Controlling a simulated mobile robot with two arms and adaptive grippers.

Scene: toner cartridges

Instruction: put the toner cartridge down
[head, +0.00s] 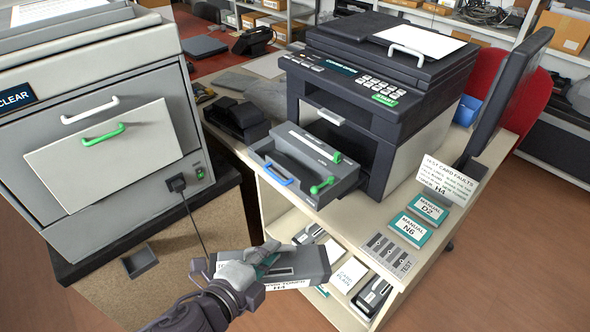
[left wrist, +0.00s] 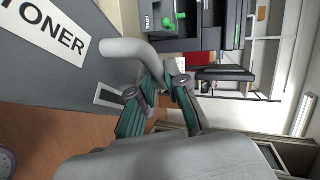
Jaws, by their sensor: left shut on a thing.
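My left gripper (head: 262,262) is shut on the grey toner cartridge (head: 312,262), which has a white label reading H4. It holds the cartridge in front of the bench, low in the head view. In the left wrist view the fingers (left wrist: 165,85) close around a pale bent handle, beside the cartridge's grey face with a TONER label (left wrist: 45,32). The hand hides part of the cartridge in the head view; I cannot tell whether it touches anything below. My right gripper is in neither view.
The printer (head: 375,90) has its drawer (head: 345,182) pulled out, with blue and green handles. Open shelves below the bench top hold boxes and another dark unit (head: 372,296). Manuals (head: 422,215) and a test card lie at the right. A large grey machine (head: 100,120) stands left.

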